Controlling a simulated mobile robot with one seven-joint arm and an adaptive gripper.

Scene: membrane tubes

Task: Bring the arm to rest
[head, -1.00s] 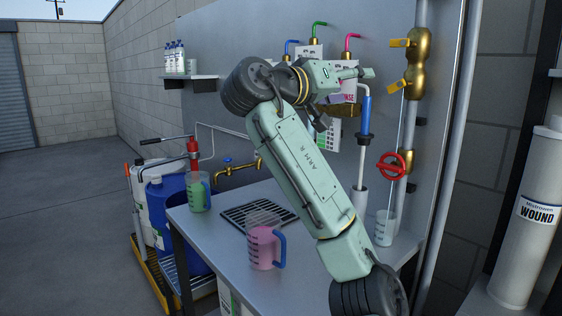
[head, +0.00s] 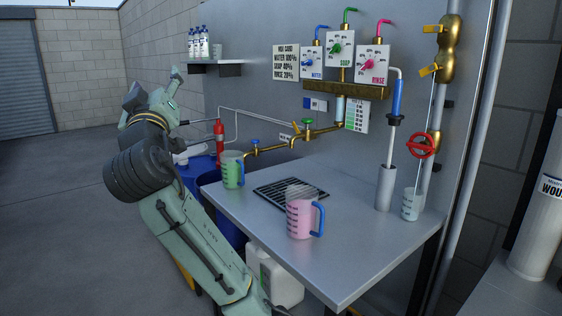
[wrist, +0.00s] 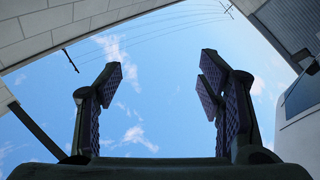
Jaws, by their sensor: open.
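My arm is folded at the left of the head view, clear of the metal table (head: 350,262). My gripper (head: 178,80) points upward at the arm's top end. In the wrist view my gripper (wrist: 160,85) is open, its two padded fingers wide apart with only sky between them. Nothing is held.
On the table stand a pink-filled jug (head: 300,219) with a blue handle, a green-filled jug (head: 232,172) by the left edge, a drain grate (head: 275,195) and a small beaker (head: 410,206). Dispensers, taps and a red valve wheel (head: 421,145) line the back panel. Open floor lies at left.

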